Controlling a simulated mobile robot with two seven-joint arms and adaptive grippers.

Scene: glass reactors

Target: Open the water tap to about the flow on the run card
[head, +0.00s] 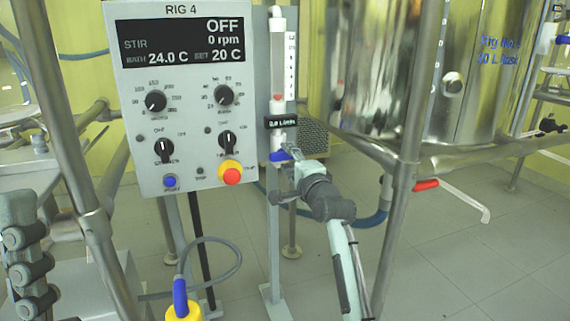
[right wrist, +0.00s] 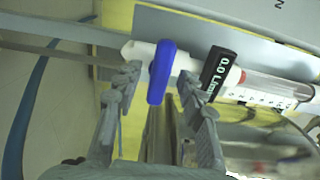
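The water tap has a blue handle (head: 281,156) below a clear flow tube (head: 278,60) with a scale, right of the control box. The small black display (head: 281,121) reads 0.0 L/min in the right wrist view (right wrist: 218,73); the red float sits low in the tube. My right gripper (head: 288,153) is at the tap. In the right wrist view it is open (right wrist: 160,78), its fingertips on either side of the blue handle (right wrist: 161,72), with visible gaps. I see no run card.
The RIG 4 control box (head: 180,100) shows stir OFF, 0 rpm, bath 24.0 C, set 20 C; a red stop button (head: 231,173) is close left of the tap. Steel frame posts (head: 405,180) and a large vessel (head: 475,70) stand to the right.

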